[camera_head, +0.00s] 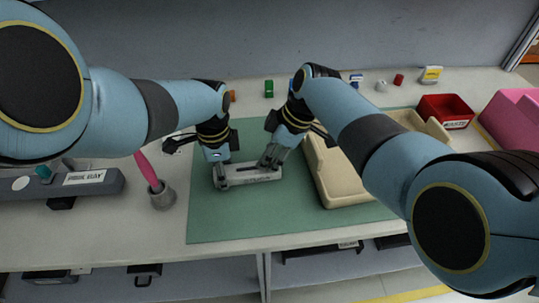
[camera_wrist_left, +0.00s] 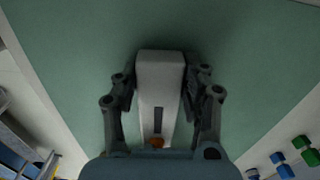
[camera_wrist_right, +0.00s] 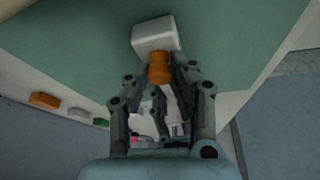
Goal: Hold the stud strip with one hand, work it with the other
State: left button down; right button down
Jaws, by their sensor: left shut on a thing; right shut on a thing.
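The stud strip (camera_head: 252,175) is a pale grey-white bar lying along the green mat in the head view. My left gripper (camera_head: 219,177) is shut on its left end. In the left wrist view the strip (camera_wrist_left: 160,66) sits between both fingers, with a dark slot and an orange stud (camera_wrist_left: 157,143) on it. My right gripper (camera_head: 269,162) is over the strip's right part. In the right wrist view its fingers close around the orange stud (camera_wrist_right: 160,69), with the strip's white end (camera_wrist_right: 153,33) beyond. Whether the stud is seated in the strip is unclear.
A tan tray (camera_head: 325,188) stands just right of the strip, partly behind my right arm. A grey cup (camera_head: 162,197) with a pink rod and a grey labelled bay (camera_head: 108,184) are at left. A red bin (camera_head: 445,111) and small blocks are further back. The front mat is clear.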

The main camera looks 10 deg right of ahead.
jog(key=shift+r, duration=2.7)
jog(key=shift+a+r, duration=0.1)
jog(key=shift+r, duration=0.25)
